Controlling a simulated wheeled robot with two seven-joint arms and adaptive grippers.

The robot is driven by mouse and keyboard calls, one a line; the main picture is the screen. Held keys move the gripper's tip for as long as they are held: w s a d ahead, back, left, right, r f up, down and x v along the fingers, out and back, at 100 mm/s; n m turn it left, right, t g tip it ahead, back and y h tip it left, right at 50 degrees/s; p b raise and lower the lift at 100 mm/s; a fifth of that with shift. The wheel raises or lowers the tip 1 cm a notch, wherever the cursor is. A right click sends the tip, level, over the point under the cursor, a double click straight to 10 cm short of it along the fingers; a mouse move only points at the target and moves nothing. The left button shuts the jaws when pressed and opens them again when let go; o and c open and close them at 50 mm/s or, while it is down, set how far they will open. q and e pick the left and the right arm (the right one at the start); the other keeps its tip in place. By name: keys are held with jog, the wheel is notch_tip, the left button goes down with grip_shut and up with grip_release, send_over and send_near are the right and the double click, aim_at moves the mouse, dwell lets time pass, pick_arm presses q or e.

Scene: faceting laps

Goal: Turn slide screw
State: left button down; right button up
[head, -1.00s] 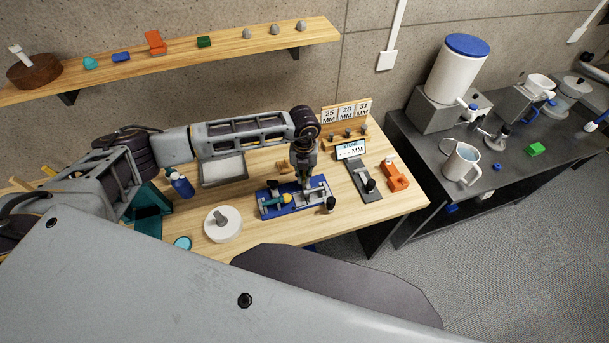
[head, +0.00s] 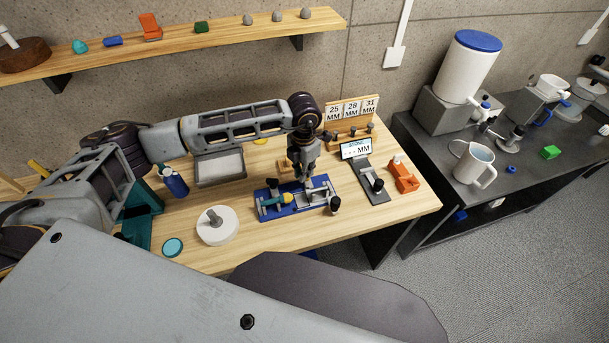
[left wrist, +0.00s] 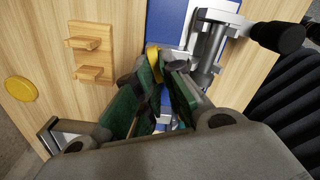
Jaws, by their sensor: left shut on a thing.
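A blue fixture (head: 268,208) with a grey metal slide lies on the wooden table. A black knob (head: 334,204) sits at its right end, and a yellow-and-teal piece (head: 286,198) lies along its left half. My left gripper (head: 304,178) points down over the middle of the fixture. In the left wrist view its green-padded fingers (left wrist: 155,90) are closed together beside a yellow round part (left wrist: 153,58). What they grip is mostly hidden between the pads. The metal slide (left wrist: 208,45) and black knob (left wrist: 278,37) lie to the right there. My right gripper is out of view.
A small display (head: 356,149) with a black-knobbed gauge and an orange block (head: 404,178) stand to the right. A white disc (head: 217,232) with a grey post stands to the left. A small wooden stand (left wrist: 90,58) is near the gripper. The table's front right is clear.

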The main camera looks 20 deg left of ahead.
pick_arm(q)
jog(key=m+b, duration=0.2)
jog(key=shift+w+a+f+m, duration=0.1)
jog(key=shift+w+m, duration=0.05)
jog(key=shift+m, duration=0.25)
jog(key=shift+w+m+b, duration=0.1)
jog(key=shift+m+b, duration=1)
jog(key=shift+b, duration=0.15)
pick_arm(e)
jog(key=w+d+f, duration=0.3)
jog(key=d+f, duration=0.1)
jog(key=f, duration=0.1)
pick_arm(q)
jog(key=m+b, duration=0.2)
jog(key=m, duration=0.1)
jog(key=shift+w+a+b, duration=0.1)
jog(key=shift+a+b, duration=0.05)
jog(key=shift+b, duration=0.15)
jog(key=shift+m+b, duration=0.4)
jog(key=shift+m, duration=0.2)
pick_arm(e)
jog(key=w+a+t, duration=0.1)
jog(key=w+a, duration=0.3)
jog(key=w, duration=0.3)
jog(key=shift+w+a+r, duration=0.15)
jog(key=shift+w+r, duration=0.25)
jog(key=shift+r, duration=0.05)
pick_arm(q)
jog(key=shift+r, duration=0.2)
